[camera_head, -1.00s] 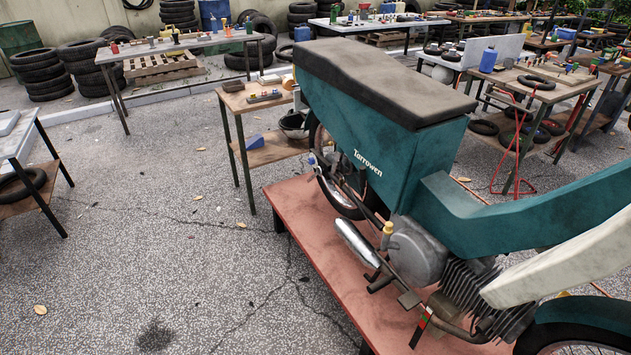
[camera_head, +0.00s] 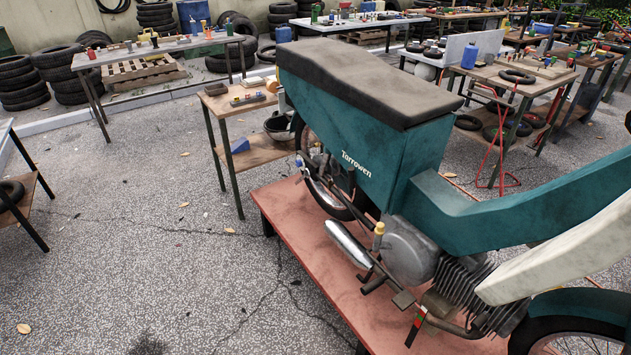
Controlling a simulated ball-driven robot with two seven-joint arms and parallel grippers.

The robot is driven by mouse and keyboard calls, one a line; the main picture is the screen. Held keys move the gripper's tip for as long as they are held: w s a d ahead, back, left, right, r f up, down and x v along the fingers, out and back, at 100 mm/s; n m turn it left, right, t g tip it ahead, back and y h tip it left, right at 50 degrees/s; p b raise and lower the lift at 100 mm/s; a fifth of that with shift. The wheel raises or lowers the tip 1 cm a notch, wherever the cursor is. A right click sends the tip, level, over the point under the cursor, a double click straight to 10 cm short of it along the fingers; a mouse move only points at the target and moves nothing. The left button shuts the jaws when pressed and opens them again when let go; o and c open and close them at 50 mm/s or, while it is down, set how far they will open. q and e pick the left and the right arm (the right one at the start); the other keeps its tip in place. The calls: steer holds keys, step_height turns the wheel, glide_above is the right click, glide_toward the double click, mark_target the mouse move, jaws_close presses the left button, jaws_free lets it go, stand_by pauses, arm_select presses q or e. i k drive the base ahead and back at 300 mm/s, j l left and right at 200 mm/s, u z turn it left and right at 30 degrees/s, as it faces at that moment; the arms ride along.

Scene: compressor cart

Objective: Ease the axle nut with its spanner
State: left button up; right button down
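A teal moped (camera_head: 390,170) marked "Tarrowen" stands on a low red bench (camera_head: 290,243). Its rear wheel (camera_head: 312,150) is at the far end, partly hidden by the teal body and the exhaust (camera_head: 348,243). A small blue-and-metal part (camera_head: 299,162) shows near the rear axle; I cannot tell whether it is the axle nut. I cannot make out a spanner for it. Neither of my grippers is in view.
A small wooden side table (camera_head: 225,100) with a tool rack and a blue block (camera_head: 240,145) on its lower shelf stands left of the moped. Workbenches (camera_head: 165,48) and tyre stacks line the back. Open paving (camera_head: 130,230) lies at the left front.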

mark_target(301, 179)
steer(key=i+j+z, duration=0.5)
steer(key=j+z, duration=0.3)
steer(key=i+j, duration=0.15)
steer(key=j, duration=0.3)
steer(key=i+j+z, duration=0.15)
steer(key=j, duration=0.25)
steer(key=i+j, duration=0.1)
steer(key=j, duration=0.35)
steer(key=i+j+z, duration=0.15)
steer(key=j, duration=0.3)
steer(key=i+j, duration=0.1)
steer(key=j, duration=0.35)
steer(key=i+j+z, duration=0.15)
steer(key=j, duration=0.3)
steer(key=i+j, duration=0.1)
steer(key=j, duration=0.5)
steer(key=i+j, duration=0.1)
steer(key=j, duration=0.5)
steer(key=i+j, duration=0.1)
steer(key=j, duration=0.5)
